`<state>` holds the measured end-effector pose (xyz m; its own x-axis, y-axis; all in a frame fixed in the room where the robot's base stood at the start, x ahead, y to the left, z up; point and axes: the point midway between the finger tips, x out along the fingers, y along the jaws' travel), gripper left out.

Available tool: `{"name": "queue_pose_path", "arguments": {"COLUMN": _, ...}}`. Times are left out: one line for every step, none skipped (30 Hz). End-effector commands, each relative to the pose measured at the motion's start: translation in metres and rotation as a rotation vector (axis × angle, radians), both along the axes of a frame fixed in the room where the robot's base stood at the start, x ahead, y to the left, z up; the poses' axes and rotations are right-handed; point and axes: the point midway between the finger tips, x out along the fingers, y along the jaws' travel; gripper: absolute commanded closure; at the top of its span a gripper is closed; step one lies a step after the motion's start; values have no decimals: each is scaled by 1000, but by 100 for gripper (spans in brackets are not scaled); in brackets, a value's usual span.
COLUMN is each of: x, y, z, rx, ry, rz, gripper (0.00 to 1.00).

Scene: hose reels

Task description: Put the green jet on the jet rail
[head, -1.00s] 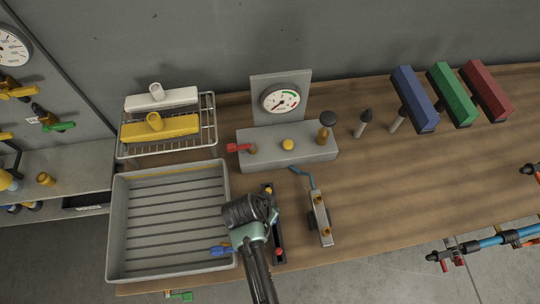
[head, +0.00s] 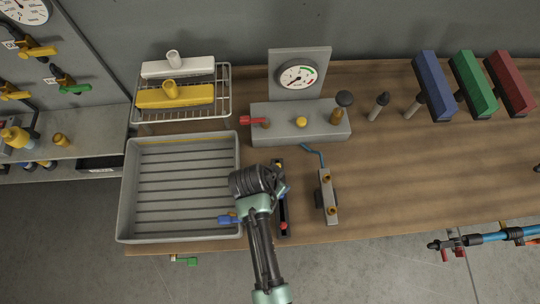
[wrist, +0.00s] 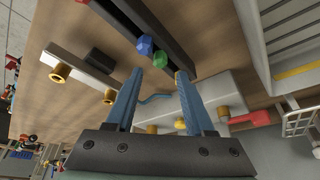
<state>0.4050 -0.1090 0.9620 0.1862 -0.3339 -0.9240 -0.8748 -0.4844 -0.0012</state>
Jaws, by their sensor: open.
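The dark jet rail (head: 283,205) lies on the bench between the ribbed tray and the small grey manifold. A red jet (head: 284,226) shows near its front end. In the wrist view the rail (wrist: 172,28) runs past my fingertips. A blue jet (wrist: 145,45) stands at the rail, with the small green jet (wrist: 160,60) close beside it. My gripper (wrist: 158,72) is open, its two blue-grey fingers apart, with the green jet just beyond the tips. I cannot tell whether the green jet touches the rail. In the head view my arm hides this spot.
The grey ribbed tray (head: 128,205) lies left of my arm. The gauge block (head: 330,133) with red lever stands behind, and the manifold (head: 328,198) with brass fittings is close on the right. A wire rack (head: 228,95) holds yellow and white pieces.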

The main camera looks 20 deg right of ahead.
Motion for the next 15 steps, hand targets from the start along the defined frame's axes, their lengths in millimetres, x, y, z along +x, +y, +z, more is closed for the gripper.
{"name": "queue_pose_path", "arguments": {"x": -1, "y": 4, "z": 7, "rx": 0, "ry": -3, "rz": 1, "gripper": 46}}
{"name": "queue_pose_path", "arguments": {"x": -3, "y": 6, "z": 12, "rx": 1, "ry": -2, "rz": 1, "gripper": 46}}
{"name": "queue_pose_path", "arguments": {"x": -5, "y": 8, "z": 19, "rx": 1, "ry": -2, "rz": 1, "gripper": 46}}
{"name": "queue_pose_path", "arguments": {"x": -5, "y": 10, "z": 24, "rx": 1, "ry": -4, "rz": 2, "gripper": 46}}
{"name": "queue_pose_path", "arguments": {"x": -6, "y": 12, "z": 30, "rx": 0, "ry": -3, "rz": 1, "gripper": 46}}
{"name": "queue_pose_path", "arguments": {"x": -7, "y": 15, "z": 37, "rx": 0, "ry": -3, "rz": 1, "gripper": 46}}
{"name": "queue_pose_path", "arguments": {"x": -9, "y": 17, "z": 43, "rx": 1, "ry": -4, "rz": 2, "gripper": 46}}
{"name": "queue_pose_path", "arguments": {"x": -10, "y": 19, "z": 48, "rx": 0, "ry": -3, "rz": 2, "gripper": 46}}
{"name": "queue_pose_path", "arguments": {"x": -11, "y": 21, "z": 55, "rx": -1, "ry": -3, "rz": 2, "gripper": 46}}
{"name": "queue_pose_path", "arguments": {"x": -12, "y": 23, "z": 60, "rx": -1, "ry": -3, "rz": 2, "gripper": 46}}
{"name": "queue_pose_path", "arguments": {"x": -13, "y": 25, "z": 65, "rx": -1, "ry": -2, "rz": 2, "gripper": 46}}
{"name": "queue_pose_path", "arguments": {"x": -15, "y": 27, "z": 71, "rx": 0, "ry": -2, "rz": 2, "gripper": 46}}
{"name": "queue_pose_path", "arguments": {"x": -16, "y": 29, "z": 75, "rx": 0, "ry": -1, "rz": 3, "gripper": 46}}
{"name": "queue_pose_path", "arguments": {"x": -16, "y": 30, "z": 80, "rx": 0, "ry": -1, "rz": 3, "gripper": 46}}
{"name": "queue_pose_path", "arguments": {"x": -17, "y": 32, "z": 85, "rx": 0, "ry": -1, "rz": 3, "gripper": 46}}
